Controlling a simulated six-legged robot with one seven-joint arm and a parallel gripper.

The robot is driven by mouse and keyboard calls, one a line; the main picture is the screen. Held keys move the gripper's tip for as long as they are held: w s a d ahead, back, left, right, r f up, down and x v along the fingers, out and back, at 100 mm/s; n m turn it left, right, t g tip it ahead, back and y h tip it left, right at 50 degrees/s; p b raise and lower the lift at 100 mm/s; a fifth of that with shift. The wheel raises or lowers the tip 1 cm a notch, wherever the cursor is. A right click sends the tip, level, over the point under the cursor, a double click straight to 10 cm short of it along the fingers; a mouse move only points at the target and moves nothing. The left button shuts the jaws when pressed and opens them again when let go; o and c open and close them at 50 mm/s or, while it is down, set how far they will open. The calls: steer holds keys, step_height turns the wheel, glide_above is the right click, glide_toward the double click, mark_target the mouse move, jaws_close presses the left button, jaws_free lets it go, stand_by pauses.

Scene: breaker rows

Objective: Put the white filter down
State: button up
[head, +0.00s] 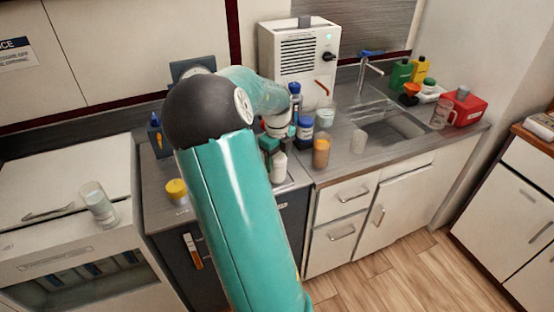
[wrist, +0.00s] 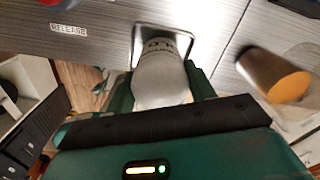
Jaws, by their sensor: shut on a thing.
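The white filter (wrist: 160,78) is a pale rounded piece with dark marks at its far end, large in the wrist view. My gripper (wrist: 161,90) is shut on it, with a green finger on each side. Its far end overlaps a light-rimmed square (wrist: 190,40) in the grey counter; I cannot tell whether it touches or hangs above it. In the head view the filter (head: 279,167) shows as a small white shape at the counter's front edge, below my gripper (head: 271,150); the arm partly hides this area.
An orange-filled jar (head: 321,152) stands close to the right, also in the wrist view (wrist: 275,78). A RELEASE label (wrist: 68,30) lies left. The sink (head: 398,128) is farther right.

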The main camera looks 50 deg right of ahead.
steer(key=shift+f, duration=0.15)
steer(key=o, duration=1)
step_height(320, 180, up, 12)
steer(key=a+r+n+t+y, duration=0.1)
steer(key=a+r+n+t, duration=0.25)
steer(key=a+n, duration=1.9)
steer(key=s+a+n, duration=0.2)
steer(key=a+n, duration=0.3)
steer(key=a, duration=0.1)
steer(key=s+a+n+t, duration=0.1)
steer(key=s+a+n, duration=0.2)
steer(key=a, duration=0.3)
steer(key=s+a+n+t+h, duration=0.1)
steer(key=s+a+n, duration=0.1)
steer(key=a+n, duration=0.4)
steer(key=shift+s+a+r+n, duration=0.1)
steer(key=shift+s+a+n, duration=0.25)
steer(key=shift+a, duration=0.1)
